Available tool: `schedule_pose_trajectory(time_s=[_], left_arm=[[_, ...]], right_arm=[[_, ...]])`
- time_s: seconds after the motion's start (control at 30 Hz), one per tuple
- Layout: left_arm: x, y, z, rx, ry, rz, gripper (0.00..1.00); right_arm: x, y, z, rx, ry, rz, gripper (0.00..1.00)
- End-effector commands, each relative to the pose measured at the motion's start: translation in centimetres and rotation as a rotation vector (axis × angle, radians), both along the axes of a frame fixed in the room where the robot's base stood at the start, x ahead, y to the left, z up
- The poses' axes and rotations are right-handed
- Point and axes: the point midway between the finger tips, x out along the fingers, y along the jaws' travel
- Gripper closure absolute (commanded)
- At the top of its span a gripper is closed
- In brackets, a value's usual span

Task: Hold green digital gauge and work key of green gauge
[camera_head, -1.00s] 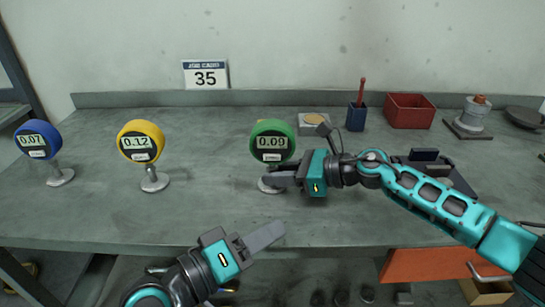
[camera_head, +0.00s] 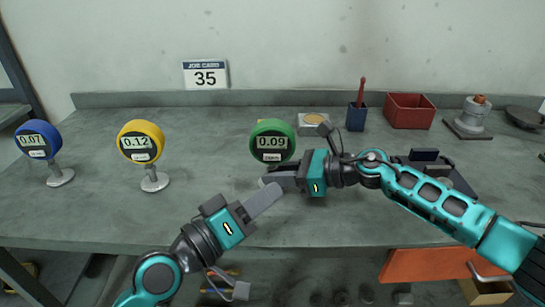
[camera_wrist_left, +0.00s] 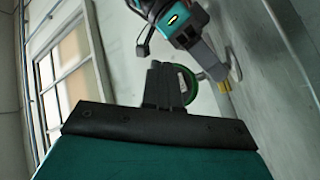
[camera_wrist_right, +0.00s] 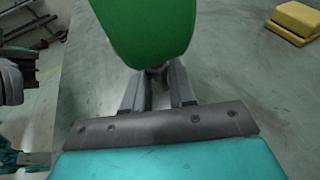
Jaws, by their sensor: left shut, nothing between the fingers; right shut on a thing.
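The green digital gauge (camera_head: 272,141) stands on the bench and reads 0.09, with a small key (camera_head: 272,157) below its display. My right gripper (camera_head: 276,181) is shut on the gauge's stem, under the green head. In the right wrist view the green head (camera_wrist_right: 148,30) rises above the fingers (camera_wrist_right: 158,88), which sit on either side of the stem. My left gripper (camera_head: 266,199) is shut and empty, in front of and below the gauge, its fingers pointing up and right. In the left wrist view its closed fingers (camera_wrist_left: 162,85) partly hide the green gauge (camera_wrist_left: 188,86).
A yellow gauge (camera_head: 141,142) reading 0.12 and a blue gauge (camera_head: 38,140) reading 0.07 stand to the left. A job card 35 (camera_head: 206,74), blue cup (camera_head: 356,117), red bin (camera_head: 409,110) and grey fixture (camera_head: 472,116) are at the back. The left bench front is clear.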

Motion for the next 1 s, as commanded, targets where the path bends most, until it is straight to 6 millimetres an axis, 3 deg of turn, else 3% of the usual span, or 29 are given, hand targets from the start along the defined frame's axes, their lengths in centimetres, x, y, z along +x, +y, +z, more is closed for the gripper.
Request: schedule_pose_trajectory(time_s=[0.2, 0.4, 1.0], left_arm=[[3.2, -0.1, 0.1, 0.000, -0.002, 0.002, 1.00], [5.0, -0.1, 0.0, 0.001, -0.001, 0.000, 1.00], [5.7, -0.1, 0.0, 0.000, 0.000, 0.000, 1.00]], right_arm=[[-0.1, 0.1, 0.0, 0.000, 0.001, 0.002, 0.92], [-0.1, 0.1, 0.0, 0.000, 0.001, 0.002, 0.92], [0.0, 0.1, 0.0, 0.000, 0.001, 0.002, 0.92]])
